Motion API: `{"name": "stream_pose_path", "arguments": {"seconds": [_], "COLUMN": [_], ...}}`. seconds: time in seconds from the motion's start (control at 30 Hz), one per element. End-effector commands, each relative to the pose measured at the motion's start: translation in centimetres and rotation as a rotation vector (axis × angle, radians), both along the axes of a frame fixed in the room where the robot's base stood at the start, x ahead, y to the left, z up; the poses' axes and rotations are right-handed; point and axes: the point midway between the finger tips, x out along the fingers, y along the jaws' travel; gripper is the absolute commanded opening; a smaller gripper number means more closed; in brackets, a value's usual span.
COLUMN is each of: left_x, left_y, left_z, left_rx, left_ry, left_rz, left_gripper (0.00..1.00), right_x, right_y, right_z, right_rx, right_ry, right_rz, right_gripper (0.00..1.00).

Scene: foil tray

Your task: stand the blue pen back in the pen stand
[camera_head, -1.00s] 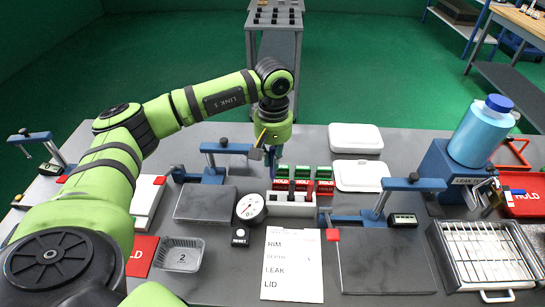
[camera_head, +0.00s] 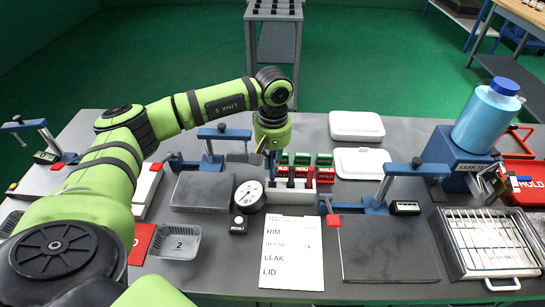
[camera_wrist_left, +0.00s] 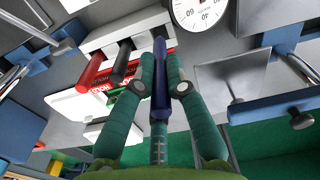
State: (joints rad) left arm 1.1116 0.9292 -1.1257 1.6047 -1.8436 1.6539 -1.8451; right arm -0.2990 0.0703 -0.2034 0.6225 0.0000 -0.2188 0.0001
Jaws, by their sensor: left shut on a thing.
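My left gripper (camera_head: 267,152) is shut on the blue pen (camera_wrist_left: 160,85). In the left wrist view the dark blue pen stands lengthwise between the two teal fingers (camera_wrist_left: 160,88). In the head view the pen (camera_head: 272,162) hangs roughly upright below the gripper, just behind and left of the pen stand. The white pen stand (camera_head: 274,199) is on the grey table, holding a red pen and a black pen; it also shows in the left wrist view (camera_wrist_left: 128,24). Whether the pen's lower end touches anything is hard to tell. My right gripper is not in view.
Red and green HOLD blocks (camera_head: 324,173) stand close behind the pen stand. A round dial gauge (camera_head: 249,195) is close on its left, a paper list (camera_head: 292,252) in front. Blue-framed fixtures (camera_head: 222,134) (camera_head: 418,170) flank it. White lids (camera_head: 357,126) lie behind right.

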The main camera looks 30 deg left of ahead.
Motion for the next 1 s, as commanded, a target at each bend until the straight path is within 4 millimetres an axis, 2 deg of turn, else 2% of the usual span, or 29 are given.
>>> {"name": "stream_pose_path", "arguments": {"seconds": [0.3, 0.5, 1.0], "left_x": [0.0, 0.0, 0.0], "left_y": [0.0, 0.0, 0.0], "left_z": [-3.0, -4.2, -4.4], "left_rx": [0.000, 0.000, 0.000], "left_ry": [0.000, 0.000, 0.000], "left_rz": [0.000, 0.000, 0.000], "left_gripper": [0.00, 0.00, 0.00], "right_x": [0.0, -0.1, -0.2], "right_y": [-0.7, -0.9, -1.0], "right_z": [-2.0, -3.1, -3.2], "right_rx": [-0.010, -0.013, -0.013], "right_ry": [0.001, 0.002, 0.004], "right_rz": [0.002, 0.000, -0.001], "right_gripper": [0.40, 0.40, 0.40]}}
